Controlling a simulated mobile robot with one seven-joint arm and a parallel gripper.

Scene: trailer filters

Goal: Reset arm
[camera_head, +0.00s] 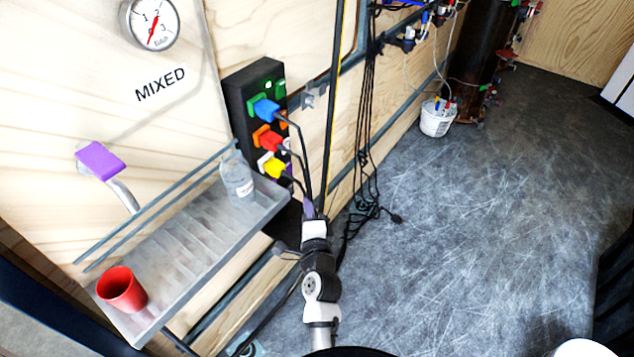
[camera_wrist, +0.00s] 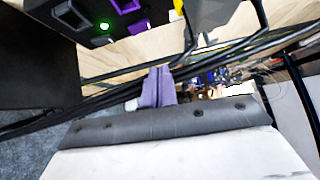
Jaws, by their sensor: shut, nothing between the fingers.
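My arm rises from the bottom of the head view, and my gripper (camera_head: 309,209) is at its upper end, just right of the metal shelf and below the black socket box. In the wrist view my gripper (camera_wrist: 158,88) shows as two purple fingers pressed together, with nothing between them. The black socket box (camera_head: 236,88) is on the wooden wall with blue, orange and yellow plugs in it. Part of the box (camera_wrist: 90,35) also shows in the wrist view, with a lit green light and a purple socket. Black cables run close to the fingers.
A metal shelf (camera_head: 190,262) holds a red cup (camera_head: 121,289) and a clear bottle (camera_head: 237,175). A purple-handled tap (camera_head: 100,159) and a gauge (camera_head: 152,22) are on the wall. Black cables (camera_head: 366,150) hang right of my gripper. A white bucket (camera_head: 437,119) stands farther back. The grey floor at right is open.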

